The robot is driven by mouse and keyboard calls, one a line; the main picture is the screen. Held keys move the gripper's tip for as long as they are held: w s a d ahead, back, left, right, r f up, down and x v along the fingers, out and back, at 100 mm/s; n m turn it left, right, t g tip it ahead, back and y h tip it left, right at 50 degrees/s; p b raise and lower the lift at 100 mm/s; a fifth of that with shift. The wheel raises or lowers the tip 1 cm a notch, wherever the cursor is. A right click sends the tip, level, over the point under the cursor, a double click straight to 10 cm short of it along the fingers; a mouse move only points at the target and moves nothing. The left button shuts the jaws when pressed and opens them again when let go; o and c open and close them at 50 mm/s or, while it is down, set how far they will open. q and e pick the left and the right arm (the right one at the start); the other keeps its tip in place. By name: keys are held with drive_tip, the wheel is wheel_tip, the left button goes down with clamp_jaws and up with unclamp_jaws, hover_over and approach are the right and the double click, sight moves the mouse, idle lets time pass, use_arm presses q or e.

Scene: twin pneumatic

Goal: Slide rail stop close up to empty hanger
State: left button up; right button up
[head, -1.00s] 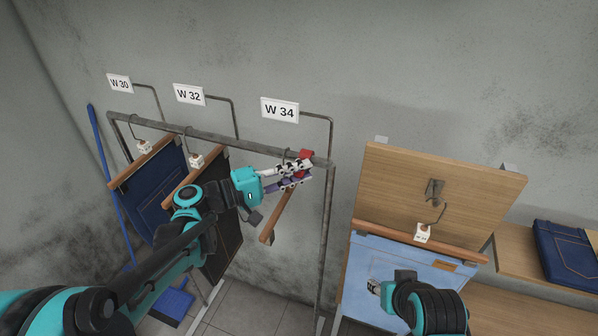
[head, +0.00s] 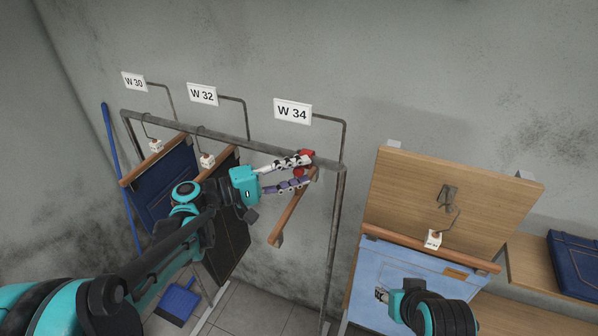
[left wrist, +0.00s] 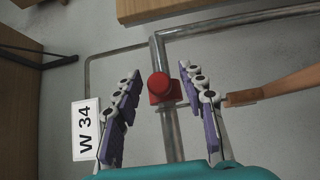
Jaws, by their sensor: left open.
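The red rail stop (head: 306,156) sits on the rail near its right end, below the W 34 sign. In the left wrist view, the stop (left wrist: 160,88) shows a round red knob. My left gripper (head: 305,171) is open, with its fingers spread apart on either side of the stop in the left wrist view (left wrist: 161,74). The empty wooden hanger (head: 292,212) hangs tilted just beside the fingers; its bar (left wrist: 285,88) also shows beyond the right-hand finger in the wrist view. Its hook is hidden. My right gripper (head: 382,295) is mostly hidden at the light blue jeans.
The grey rail (head: 228,140) carries dark garments on hangers at left. Signs W 30 (head: 134,81), W 32 (head: 203,95) and W 34 (head: 292,111) stand above. A wooden board (head: 410,190) with light blue jeans (head: 400,262) stands at right. Folded jeans (head: 577,262) lie on a shelf.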

use_arm(q)
drive_tip(key=v, duration=1.1)
drive_tip(key=shift+s+a, duration=0.2)
drive_tip(key=shift+a, duration=0.15)
